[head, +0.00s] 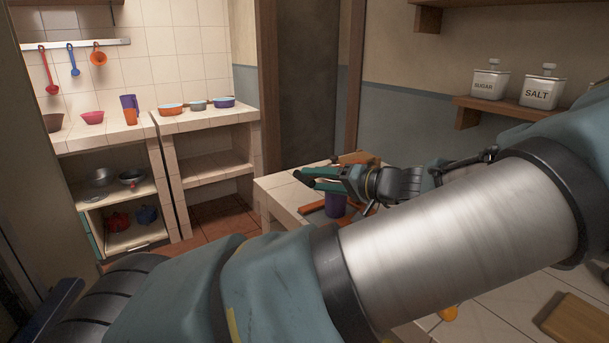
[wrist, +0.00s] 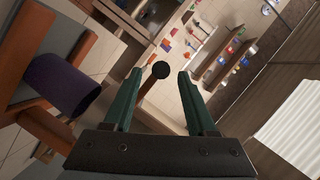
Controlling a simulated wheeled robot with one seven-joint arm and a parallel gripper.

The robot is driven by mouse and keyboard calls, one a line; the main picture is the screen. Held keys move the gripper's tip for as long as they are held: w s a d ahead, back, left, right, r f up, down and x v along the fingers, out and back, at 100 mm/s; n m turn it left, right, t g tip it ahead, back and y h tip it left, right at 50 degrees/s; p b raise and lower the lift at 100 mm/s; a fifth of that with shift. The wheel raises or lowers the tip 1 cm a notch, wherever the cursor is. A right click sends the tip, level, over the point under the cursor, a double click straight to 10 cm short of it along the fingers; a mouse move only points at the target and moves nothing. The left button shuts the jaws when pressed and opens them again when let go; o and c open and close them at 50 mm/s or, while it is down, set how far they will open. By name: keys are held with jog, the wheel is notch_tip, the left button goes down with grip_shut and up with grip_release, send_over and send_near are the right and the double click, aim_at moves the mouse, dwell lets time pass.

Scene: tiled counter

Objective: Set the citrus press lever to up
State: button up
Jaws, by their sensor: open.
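The citrus press is an orange-brown wooden frame (wrist: 30,60) with a purple cup (wrist: 62,84), at the left of the wrist view. In the head view the purple cup (head: 335,206) shows below my gripper, on the tiled counter, with much of the press hidden by my arm. A lever with a round dark knob (wrist: 161,70) shows in the wrist view between the fingertips. I cannot tell whether the fingers touch it. My gripper (head: 299,178) is open, its two green fingers apart.
The tiled counter (head: 277,188) has a bare strip left of the press. A wooden board (head: 577,320) lies at the lower right. Sugar (head: 489,84) and salt (head: 541,92) jars stand on a wall shelf. Pans (head: 171,109) and bowls stand on far counters across open floor.

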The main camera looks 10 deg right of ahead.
aim_at(304, 178)
jog(key=shift+p+x, duration=0.4)
jog(key=shift+x, duration=1.75)
jog(key=shift+c, duration=0.2)
grip_shut()
